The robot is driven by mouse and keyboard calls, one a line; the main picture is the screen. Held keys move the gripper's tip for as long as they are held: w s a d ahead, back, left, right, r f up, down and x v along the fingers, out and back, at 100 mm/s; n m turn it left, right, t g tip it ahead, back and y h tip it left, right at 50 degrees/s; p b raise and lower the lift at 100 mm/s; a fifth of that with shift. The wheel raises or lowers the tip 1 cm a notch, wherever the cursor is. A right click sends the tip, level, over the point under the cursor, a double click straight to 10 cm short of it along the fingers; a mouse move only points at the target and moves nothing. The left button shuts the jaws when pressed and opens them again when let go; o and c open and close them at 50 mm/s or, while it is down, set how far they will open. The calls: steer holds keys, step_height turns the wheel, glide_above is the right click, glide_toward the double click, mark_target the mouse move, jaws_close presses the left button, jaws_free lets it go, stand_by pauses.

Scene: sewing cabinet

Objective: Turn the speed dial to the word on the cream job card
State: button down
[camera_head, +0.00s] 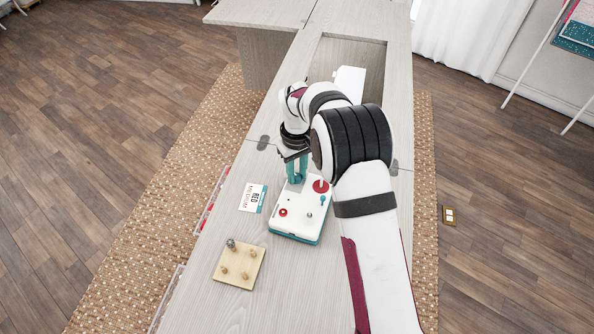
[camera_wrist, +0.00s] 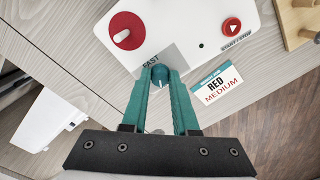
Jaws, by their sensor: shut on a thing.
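The white control unit (camera_head: 296,222) with a teal base stands on the cabinet top; it also shows in the wrist view (camera_wrist: 185,20). My gripper (camera_wrist: 159,78) has its teal fingers shut on a teal, round-topped knob (camera_wrist: 159,71), apparently the speed dial, at the unit's edge. The word FAST shows on a grey patch beside the knob; other words there are hidden. The job card (camera_head: 252,197) lies flat left of the unit, reading RED in black and MEDIUM in red, clearer in the wrist view (camera_wrist: 221,89). In the head view my gripper (camera_head: 296,182) hides the knob.
The unit also carries a large red dial (camera_wrist: 125,31) with a white bar and a red START/STOP button (camera_wrist: 231,25). A wooden peg board (camera_head: 232,274) lies in front of it at left. A white machine (camera_head: 349,80) stands in the cabinet opening behind.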

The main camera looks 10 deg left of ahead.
mark_target(296, 176)
steer(key=m, duration=0.5)
steer(key=shift+m, duration=0.3)
steer(key=m, duration=0.5)
steer(key=shift+m, duration=0.4)
steer(key=c, duration=0.7)
jaws_free()
step_height(296, 176, up, 16)
steer(key=shift+f, duration=0.1)
